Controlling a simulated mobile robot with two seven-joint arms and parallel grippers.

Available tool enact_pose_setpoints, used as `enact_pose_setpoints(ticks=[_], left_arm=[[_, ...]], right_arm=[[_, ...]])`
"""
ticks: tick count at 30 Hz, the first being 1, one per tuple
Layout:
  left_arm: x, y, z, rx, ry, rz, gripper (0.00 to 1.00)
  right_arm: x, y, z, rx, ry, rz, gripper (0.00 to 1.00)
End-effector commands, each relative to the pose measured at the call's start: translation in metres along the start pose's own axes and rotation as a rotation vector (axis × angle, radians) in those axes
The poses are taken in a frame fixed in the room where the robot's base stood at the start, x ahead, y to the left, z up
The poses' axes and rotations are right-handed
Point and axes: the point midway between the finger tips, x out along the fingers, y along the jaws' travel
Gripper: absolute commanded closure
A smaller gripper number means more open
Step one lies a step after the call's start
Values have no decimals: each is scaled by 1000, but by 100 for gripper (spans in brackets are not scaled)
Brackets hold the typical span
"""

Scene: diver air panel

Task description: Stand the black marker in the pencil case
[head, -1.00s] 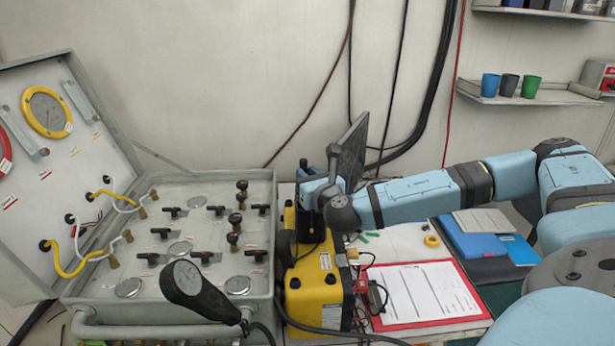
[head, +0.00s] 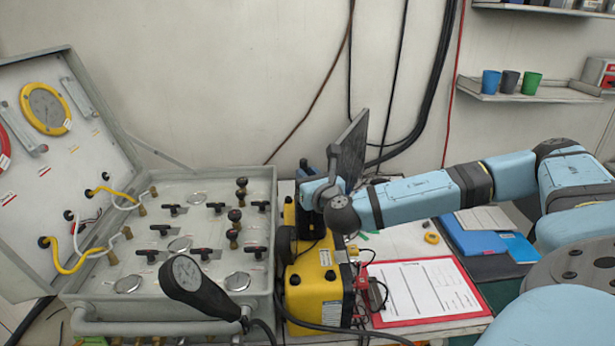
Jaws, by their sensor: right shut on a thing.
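My right gripper (head: 311,192) is over the back part of the yellow case, next to the open panel box. It points away from me, and my wrist covers most of its jaws. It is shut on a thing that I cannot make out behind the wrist. I cannot pick out the black marker or the pencil case for certain in the head view. My left gripper is not in view.
The yellow case (head: 314,291) stands between the panel box (head: 166,275) and a red clipboard (head: 421,290). A tilted dark screen (head: 351,150) stands behind my wrist. Blue folders (head: 474,238) lie right; cups stand on a shelf (head: 528,97).

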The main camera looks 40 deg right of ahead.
Motion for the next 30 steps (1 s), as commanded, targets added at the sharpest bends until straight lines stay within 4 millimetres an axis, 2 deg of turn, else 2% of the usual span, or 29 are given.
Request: enact_pose_setpoints(ticks=[18,30], left_arm=[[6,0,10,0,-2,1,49],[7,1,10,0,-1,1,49]], right_arm=[[0,0,-17,0,1,0,96],[0,0,-17,0,0,0,96]])
